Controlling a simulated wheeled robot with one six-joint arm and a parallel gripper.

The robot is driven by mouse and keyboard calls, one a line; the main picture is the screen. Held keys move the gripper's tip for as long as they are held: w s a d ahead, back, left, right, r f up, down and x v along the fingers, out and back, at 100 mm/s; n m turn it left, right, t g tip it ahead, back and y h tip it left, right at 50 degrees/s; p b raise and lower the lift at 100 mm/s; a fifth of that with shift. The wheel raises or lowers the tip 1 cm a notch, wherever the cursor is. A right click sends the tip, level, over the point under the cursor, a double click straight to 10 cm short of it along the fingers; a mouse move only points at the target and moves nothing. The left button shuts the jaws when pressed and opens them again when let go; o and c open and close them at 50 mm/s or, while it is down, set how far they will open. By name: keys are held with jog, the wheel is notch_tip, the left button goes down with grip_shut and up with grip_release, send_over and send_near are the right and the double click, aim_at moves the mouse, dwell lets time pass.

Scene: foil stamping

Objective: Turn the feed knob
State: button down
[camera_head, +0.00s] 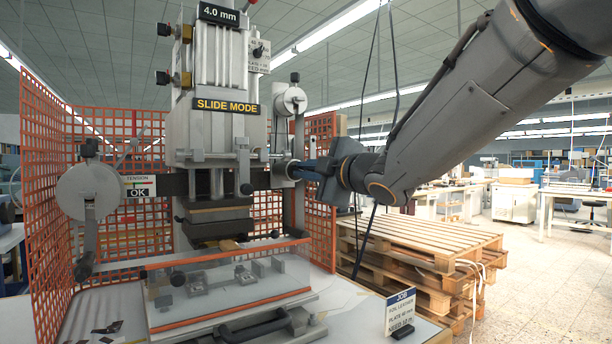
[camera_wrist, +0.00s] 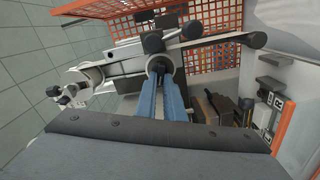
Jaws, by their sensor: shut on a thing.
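The feed knob (camera_head: 281,169) is a round metal and dark knob on the right side of the foil stamping press (camera_head: 215,140). In the wrist view the knob (camera_wrist: 159,65) sits at the tips of my blue fingers. My gripper (camera_head: 297,170) reaches in from the right with its fingers shut on the knob. In the wrist view my gripper (camera_wrist: 161,84) points straight at the knob, and the fingers hide part of it.
Orange mesh guards (camera_head: 45,170) stand around the press. A clear shield (camera_head: 235,280) with orange edges stands in front of the stamping bed. A foil reel (camera_head: 291,101) is above the knob. Stacked wooden pallets (camera_head: 420,245) lie on the right, below my arm.

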dwell(0.3)
jog(key=c, duration=1.9)
grip_release()
jog(key=shift+o, duration=0.2)
jog(key=v, duration=0.7)
jog(key=shift+s+d, duration=0.2)
jog(key=shift+s, duration=0.1)
jog(key=shift+d, duration=0.1)
